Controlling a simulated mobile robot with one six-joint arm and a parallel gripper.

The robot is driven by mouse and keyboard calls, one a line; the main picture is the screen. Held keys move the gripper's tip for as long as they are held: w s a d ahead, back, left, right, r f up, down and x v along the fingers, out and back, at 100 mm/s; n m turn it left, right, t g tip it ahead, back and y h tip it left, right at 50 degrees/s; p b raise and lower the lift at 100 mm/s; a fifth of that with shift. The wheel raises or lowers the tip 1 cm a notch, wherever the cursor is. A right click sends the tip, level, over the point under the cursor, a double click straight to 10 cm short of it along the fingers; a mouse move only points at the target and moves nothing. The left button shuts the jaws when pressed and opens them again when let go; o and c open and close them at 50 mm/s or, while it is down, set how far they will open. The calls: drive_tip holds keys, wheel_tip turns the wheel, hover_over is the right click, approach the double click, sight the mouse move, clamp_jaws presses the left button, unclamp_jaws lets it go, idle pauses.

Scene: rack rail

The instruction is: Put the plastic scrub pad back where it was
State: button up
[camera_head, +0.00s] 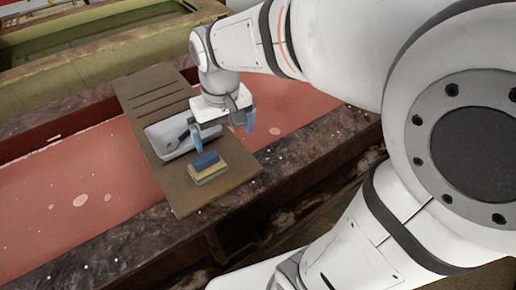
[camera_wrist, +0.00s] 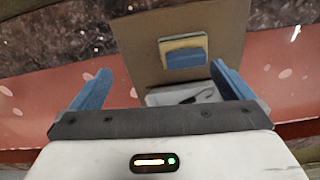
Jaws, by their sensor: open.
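A small blue pad (camera_head: 206,160) lies on top of a yellow sponge-like block (camera_head: 209,172) with a greenish lower layer. I take the blue pad to be the scrub pad. The stack rests near the front end of a brown board (camera_head: 187,201). In the wrist view the blue pad (camera_wrist: 186,57) and yellow block (camera_wrist: 182,42) show just beyond my fingertips, roughly between them. My gripper (camera_head: 225,134) is open, with blue fingers apart and nothing between them. It is above the board, behind the stack in the head view. The board's middle is partly hidden by it.
A pale grey tray (camera_head: 163,137) with a dark item in it sits on the board behind the stack. The board has slots at its far end and lies across a red trough (camera_head: 60,200) with dark stone-like edges (camera_head: 120,232). A greenish basin (camera_head: 80,38) lies behind.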

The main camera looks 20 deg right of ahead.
drive_tip(key=s+d+f+m+t, duration=0.1)
drive_tip(key=s+d+m+t, duration=0.1)
drive_tip(key=s+d, duration=0.5)
drive_tip(key=shift+s, duration=0.9)
